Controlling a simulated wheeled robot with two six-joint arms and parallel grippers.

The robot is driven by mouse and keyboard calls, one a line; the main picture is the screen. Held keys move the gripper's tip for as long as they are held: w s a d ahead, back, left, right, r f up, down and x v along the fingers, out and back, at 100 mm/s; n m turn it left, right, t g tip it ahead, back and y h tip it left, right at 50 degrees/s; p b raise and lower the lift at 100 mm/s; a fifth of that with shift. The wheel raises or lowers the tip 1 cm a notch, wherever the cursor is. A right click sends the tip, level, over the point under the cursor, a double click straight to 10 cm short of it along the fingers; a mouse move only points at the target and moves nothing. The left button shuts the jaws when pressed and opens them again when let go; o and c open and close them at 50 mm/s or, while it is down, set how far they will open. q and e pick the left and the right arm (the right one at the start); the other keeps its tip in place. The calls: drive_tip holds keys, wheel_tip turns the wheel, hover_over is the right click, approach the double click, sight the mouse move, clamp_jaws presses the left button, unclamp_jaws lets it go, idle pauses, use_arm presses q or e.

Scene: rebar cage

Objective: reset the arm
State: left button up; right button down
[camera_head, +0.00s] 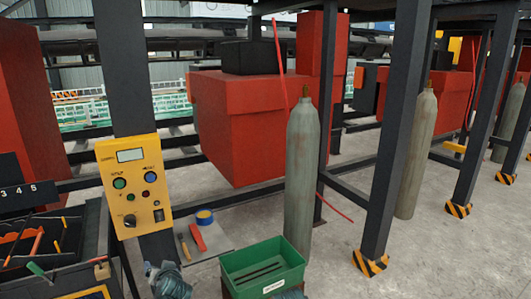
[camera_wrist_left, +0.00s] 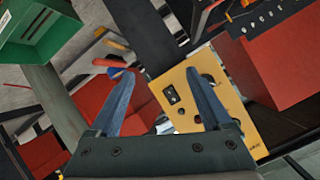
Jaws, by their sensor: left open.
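My left gripper (camera_head: 166,272) shows at the bottom edge of the head view, below the yellow control panel and left of the green bin. In the left wrist view my left gripper (camera_wrist_left: 162,74) has its two blue fingers wide apart with nothing held between them. The yellow control panel (camera_wrist_left: 240,132) lies behind and beside the right-hand finger. A small blue-grey part (camera_head: 290,293) below the green bin may be my right gripper; its fingers cannot be made out.
The control panel (camera_head: 134,185) hangs on a dark post. A green bin (camera_head: 262,262) stands in front of a grey gas cylinder (camera_head: 301,180). A tool tray (camera_head: 30,240) is at left.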

use_arm(q)
drive_tip(key=s+d+f+m+g+h, duration=0.1)
drive_tip(key=s+d+f+g+h, duration=0.15)
drive_tip(key=s+d+f, duration=0.4)
drive_tip(key=s+d+f+m+g+h, duration=0.1)
drive_tip(key=d+f+g, duration=0.2)
drive_tip(key=d, duration=0.6)
drive_tip(key=s+d+f+m+g+h, duration=0.2)
drive_tip(key=s+d+g, duration=0.3)
drive_tip(key=s+d, duration=0.6)
drive_tip(key=shift+s+d+f+m+h, duration=0.15)
drive_tip(key=shift+d+f+m+h, duration=0.2)
drive_tip(key=shift+d, duration=0.15)
